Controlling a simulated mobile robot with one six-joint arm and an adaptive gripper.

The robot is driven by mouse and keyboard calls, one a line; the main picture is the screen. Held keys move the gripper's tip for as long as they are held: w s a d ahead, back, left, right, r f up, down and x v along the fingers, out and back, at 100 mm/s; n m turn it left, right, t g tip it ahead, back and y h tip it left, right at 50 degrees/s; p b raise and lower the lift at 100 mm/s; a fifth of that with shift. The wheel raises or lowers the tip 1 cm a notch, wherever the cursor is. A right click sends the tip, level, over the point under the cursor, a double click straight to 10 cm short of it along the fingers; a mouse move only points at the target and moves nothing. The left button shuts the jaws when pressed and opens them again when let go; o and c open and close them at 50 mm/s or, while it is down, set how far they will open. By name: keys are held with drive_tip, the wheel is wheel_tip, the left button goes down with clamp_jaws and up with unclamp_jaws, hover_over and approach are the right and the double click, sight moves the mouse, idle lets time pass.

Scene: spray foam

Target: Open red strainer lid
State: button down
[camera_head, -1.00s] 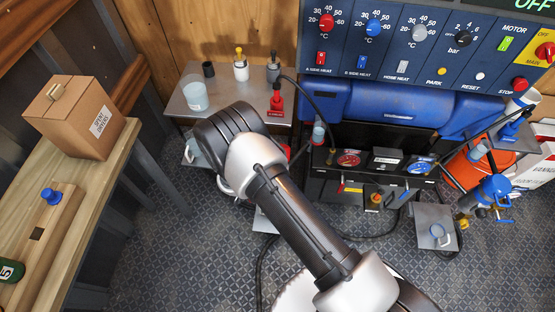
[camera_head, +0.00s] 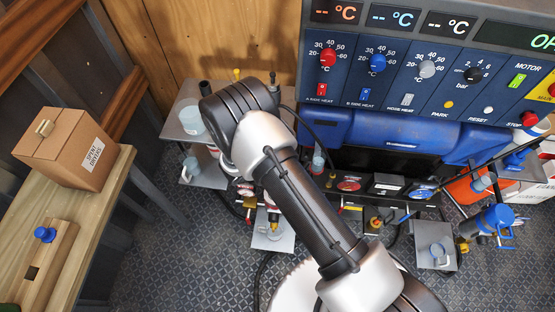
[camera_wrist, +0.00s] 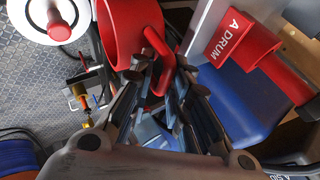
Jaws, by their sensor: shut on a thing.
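In the wrist view, the red strainer lid (camera_wrist: 128,22) appears as a round red body at the top, with a curved red handle (camera_wrist: 157,48) hanging down from it. My gripper (camera_wrist: 163,88) has its two black fingers on either side of that handle and is shut on it. The fingers hide the lower end of the handle. In the head view, my arm bends down at the left of the blue machine, and its own links hide the gripper and the red lid.
A red block marked A DRUM (camera_wrist: 240,42) is close right of the fingers, above a blue surface (camera_wrist: 243,100). A white disc with a red centre (camera_wrist: 60,18) is at the left. A metal shelf (camera_head: 183,118) and a lower plate (camera_head: 274,240) flank my arm.

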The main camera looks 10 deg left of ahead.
drive_tip(key=shift+w+f, duration=0.1)
drive_tip(key=shift+w, duration=0.05)
idle(0.3)
drive_tip(key=c, duration=1.7)
unclamp_jaws()
drive_tip(key=shift+d, duration=0.1)
drive_tip(key=v, duration=1.2)
drive_tip(key=shift+w, duration=0.1)
